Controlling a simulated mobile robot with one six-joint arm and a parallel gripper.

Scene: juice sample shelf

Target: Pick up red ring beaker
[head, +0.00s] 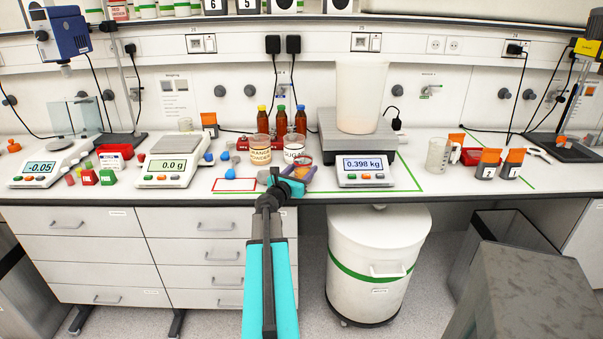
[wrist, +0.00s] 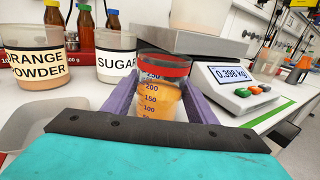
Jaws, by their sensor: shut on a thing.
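The red ring beaker (wrist: 163,92) is clear, with a red band near its rim, blue volume marks and orange liquid inside. In the wrist view it stands upright between the two purple fingers of my gripper (wrist: 160,108), which is shut on it. In the head view the beaker (head: 302,160) is small and partly hidden by my gripper (head: 292,178), near the bench's front edge. I cannot tell whether its base touches the bench.
Jars labelled orange powder (wrist: 36,62) and sugar (wrist: 117,62) stand just behind on the left. A scale (wrist: 238,84) reading 0.398 kg is close on the right, with a large container (head: 360,95) on it. Brown bottles (head: 281,122) stand behind.

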